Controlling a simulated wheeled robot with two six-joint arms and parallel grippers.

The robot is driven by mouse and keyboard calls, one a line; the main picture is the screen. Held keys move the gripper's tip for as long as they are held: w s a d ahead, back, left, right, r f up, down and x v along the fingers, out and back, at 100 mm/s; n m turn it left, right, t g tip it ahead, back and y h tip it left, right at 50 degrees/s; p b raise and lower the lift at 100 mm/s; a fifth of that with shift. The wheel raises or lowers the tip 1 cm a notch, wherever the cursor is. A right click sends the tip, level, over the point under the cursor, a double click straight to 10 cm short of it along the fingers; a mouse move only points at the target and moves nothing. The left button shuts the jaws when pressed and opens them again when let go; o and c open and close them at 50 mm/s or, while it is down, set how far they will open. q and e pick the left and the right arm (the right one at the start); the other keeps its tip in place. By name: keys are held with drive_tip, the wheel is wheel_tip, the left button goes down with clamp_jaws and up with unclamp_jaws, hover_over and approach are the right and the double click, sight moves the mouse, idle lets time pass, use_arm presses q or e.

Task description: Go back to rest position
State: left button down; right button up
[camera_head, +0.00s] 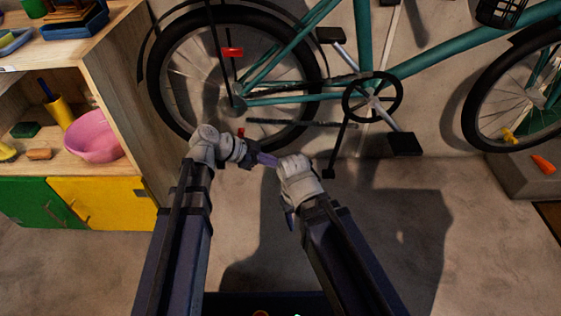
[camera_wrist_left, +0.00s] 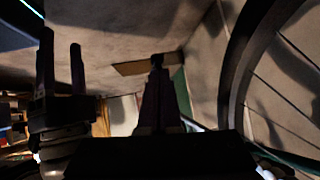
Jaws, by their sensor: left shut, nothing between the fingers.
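My left gripper (camera_head: 268,160) reaches in from the left, its fingers pointing right toward my right wrist in the head view. In the left wrist view its dark fingers (camera_wrist_left: 157,64) are together and empty. My right gripper (camera_head: 289,220) hangs below its pale wrist, mostly hidden by my right arm in the head view. In the left wrist view the right gripper (camera_wrist_left: 62,65) shows two dark fingers apart, with nothing visible between them. I cannot tell whether the two arms touch.
A teal bicycle (camera_head: 441,52) stands against the wall just beyond my arms. A wooden shelf (camera_head: 126,75) at the left holds a pink basin (camera_head: 92,137), above green and yellow (camera_head: 103,199) cabinet doors.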

idle(0.4)
use_arm(q)
drive_tip(key=s+a+r+n+g+y+p, duration=0.1)
drive_tip(key=s+a+r+n+y+p, duration=0.15)
drive_tip(key=s+n+y+p, duration=0.4)
drive_tip(key=s+a+r+n+g+y+p, duration=0.1)
drive_tip(key=s+a+n+g+y+p, duration=0.15)
drive_tip(key=s+n+y+p, duration=0.45)
wheel_tip(320, 180, up, 38)
drive_tip(key=h+p, duration=0.2)
drive_tip(key=p, duration=3.4)
drive_tip(key=shift+s+a+f+t, duration=0.25)
drive_tip(key=shift+s+a+t, duration=0.05)
drive_tip(key=shift+a+t, duration=0.05)
drive_tip(key=shift+m, duration=0.25)
